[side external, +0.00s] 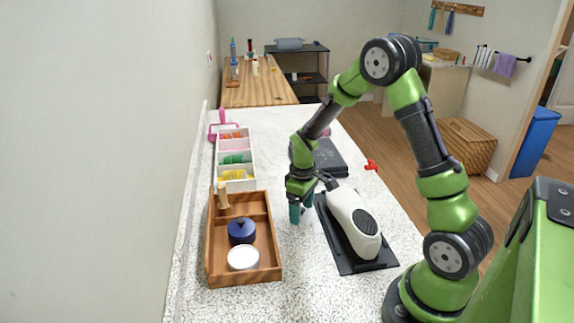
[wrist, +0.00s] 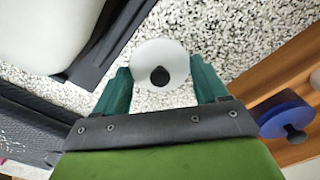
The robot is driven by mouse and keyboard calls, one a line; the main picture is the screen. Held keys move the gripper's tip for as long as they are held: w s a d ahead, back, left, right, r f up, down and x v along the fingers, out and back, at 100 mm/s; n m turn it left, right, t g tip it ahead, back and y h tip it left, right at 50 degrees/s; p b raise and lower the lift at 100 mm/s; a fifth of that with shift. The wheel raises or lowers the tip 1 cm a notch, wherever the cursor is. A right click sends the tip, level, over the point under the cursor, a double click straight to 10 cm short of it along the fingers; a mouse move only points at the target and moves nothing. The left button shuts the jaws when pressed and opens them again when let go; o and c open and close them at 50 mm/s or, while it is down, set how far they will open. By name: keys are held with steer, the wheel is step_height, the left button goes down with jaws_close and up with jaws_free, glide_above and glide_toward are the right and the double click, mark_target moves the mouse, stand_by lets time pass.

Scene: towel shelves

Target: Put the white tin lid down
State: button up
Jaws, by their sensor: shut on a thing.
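The white tin lid (wrist: 158,52) is a round white disc with a black knob in the wrist view. It sits between the teal fingers of my gripper (wrist: 160,82), which is shut on it. In the side view my gripper (side external: 301,213) points down over the speckled counter, between the wooden tray and the white appliance; the lid is mostly hidden by the fingers there. I cannot tell whether the lid touches the counter. A round white tin (side external: 243,258) stands at the near end of the tray.
The wooden tray (side external: 277,270) also holds a blue lidded tin (side external: 241,230) and a wooden peg (side external: 223,196). The white appliance (side external: 352,222) stands on a black base close right. A divided white box (side external: 252,168) is behind the tray. Bare counter (side external: 308,262) lies in front of my gripper.

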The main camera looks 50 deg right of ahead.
steer(key=o, duration=1)
steer(key=shift+f, duration=0.1)
step_height(320, 180, up, 12)
steer(key=s+a+r+m+t, duration=0.1)
steer(key=s+a+r+t, duration=0.1)
steer(key=s+a+r, duration=0.2)
steer(key=s+a+r+m+t+y, duration=0.1)
steer(key=s+a+r+m+t, duration=0.1)
steer(key=s+a+r, duration=0.2)
steer(key=s+a+r+m+t, duration=0.2)
steer(key=s+a+r+t, duration=0.1)
steer(key=s+a+r, duration=0.1)
steer(key=shift+s+a+r+y, duration=0.1)
steer(key=shift+s+a+y, duration=0.15)
steer(key=shift+a, duration=0.45)
steer(key=shift+s+a+r+y, duration=0.15)
steer(key=shift+s+a, duration=0.2)
steer(key=shift+a, duration=0.35)
steer(key=shift+s+a+f, duration=0.1)
steer(key=shift+s+a, duration=0.1)
steer(key=shift+s, duration=0.05)
steer(key=shift+c, duration=0.6)
steer(key=shift+s, duration=0.15)
steer(key=shift+c, duration=1.2)
steer(key=c, duration=0.5)
